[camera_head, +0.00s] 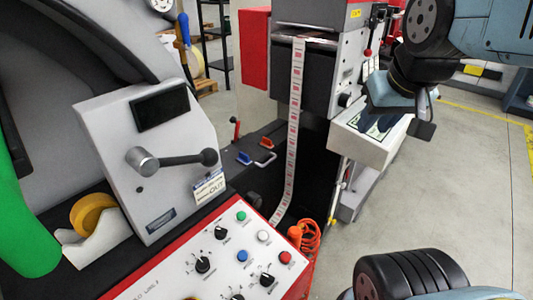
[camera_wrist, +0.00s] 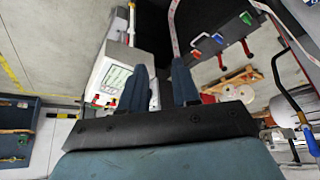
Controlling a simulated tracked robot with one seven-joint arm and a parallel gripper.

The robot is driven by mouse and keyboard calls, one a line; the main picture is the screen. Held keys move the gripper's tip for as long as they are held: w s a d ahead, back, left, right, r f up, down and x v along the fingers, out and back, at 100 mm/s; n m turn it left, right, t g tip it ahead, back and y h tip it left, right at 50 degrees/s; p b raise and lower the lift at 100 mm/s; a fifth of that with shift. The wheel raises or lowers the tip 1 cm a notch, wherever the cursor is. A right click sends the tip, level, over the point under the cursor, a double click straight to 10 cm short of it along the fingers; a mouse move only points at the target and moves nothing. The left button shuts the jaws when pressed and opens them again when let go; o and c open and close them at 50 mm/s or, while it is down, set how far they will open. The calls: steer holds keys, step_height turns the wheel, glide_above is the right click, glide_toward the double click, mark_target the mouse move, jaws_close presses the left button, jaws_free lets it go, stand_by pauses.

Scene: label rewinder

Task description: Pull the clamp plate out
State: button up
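A white panel (camera_head: 137,120) stands at the left with a dark display (camera_head: 160,107) and a lever with a dark grip (camera_head: 190,158). A small label (camera_head: 208,187) on it ends in "OUT". A black table (camera_head: 285,150) at the middle carries blue and red grips (camera_head: 244,158) and a pale bar handle (camera_head: 265,159). I cannot tell which part is the clamp plate. My gripper (camera_head: 400,105) is at the upper right, apart from these parts. In the wrist view its two fingers (camera_wrist: 159,66) are apart with nothing held between them.
A printed label strip (camera_head: 294,120) hangs down past the table. A white box with a screen (camera_head: 370,135) is close to my gripper. Bare floor (camera_head: 470,180) lies to the right.

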steer(key=w+d+f+m+t, duration=0.1)
steer(key=w+f, duration=0.4)
steer(key=w, duration=0.3)
steer(key=w+d+f, duration=0.2)
steer(key=w+f, duration=0.4)
steer(key=w, duration=0.3)
steer(key=w+d+f+m+t, duration=0.1)
steer(key=w+f, duration=0.4)
steer(key=w, duration=0.3)
steer(key=m+t+y, duration=0.3)
steer(key=m+y, duration=0.4)
steer(key=y, duration=0.4)
glide_toward(270, 160)
steer(key=x, duration=1)
steer(key=shift+f, duration=0.35)
steer(key=shift+w, duration=0.1)
